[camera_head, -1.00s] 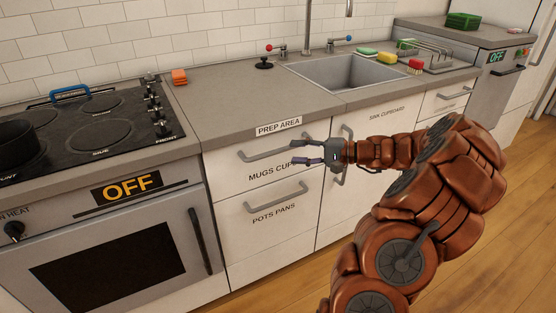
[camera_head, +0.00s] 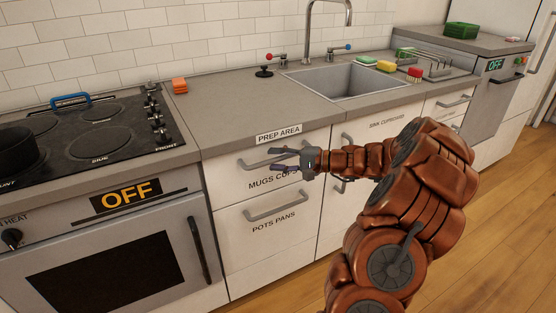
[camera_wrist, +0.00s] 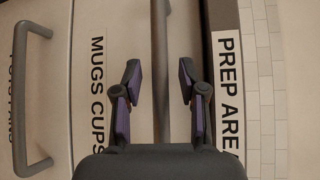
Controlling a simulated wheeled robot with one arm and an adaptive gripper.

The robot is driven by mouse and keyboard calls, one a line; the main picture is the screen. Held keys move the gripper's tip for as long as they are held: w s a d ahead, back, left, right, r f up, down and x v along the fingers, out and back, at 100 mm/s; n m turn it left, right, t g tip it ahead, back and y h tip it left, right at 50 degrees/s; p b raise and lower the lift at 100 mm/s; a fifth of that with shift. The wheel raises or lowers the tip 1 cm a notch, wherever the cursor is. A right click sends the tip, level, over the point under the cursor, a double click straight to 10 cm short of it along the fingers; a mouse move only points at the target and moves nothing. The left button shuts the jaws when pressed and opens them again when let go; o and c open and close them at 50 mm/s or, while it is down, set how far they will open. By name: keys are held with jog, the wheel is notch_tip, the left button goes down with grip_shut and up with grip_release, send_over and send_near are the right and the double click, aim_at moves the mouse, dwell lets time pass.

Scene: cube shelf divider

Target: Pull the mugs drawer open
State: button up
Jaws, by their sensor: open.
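The mugs drawer (camera_head: 232,178) is the white upper front below the PREP AREA label, marked MUGS CUPS. It looks shut, flush with the cabinet. Its grey bar handle (camera_head: 250,163) is partly hidden by my gripper (camera_head: 273,158) in the head view. My gripper is open at the right part of this handle. In the wrist view, the handle (camera_wrist: 161,45) runs between the two parted fingers of my gripper (camera_wrist: 159,82), with a gap on each side. How far the fingers reach past the bar is hard to tell.
The pots and pans drawer (camera_head: 250,243) with its own handle (camera_head: 276,207) lies just below. The stove (camera_head: 165,240) stands at left, and the sink cupboard (camera_head: 345,215) is to the right. The counter edge overhangs above. Wooden floor (camera_head: 470,240) is free at right.

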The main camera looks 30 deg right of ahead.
grip_shut()
dwell(0.6)
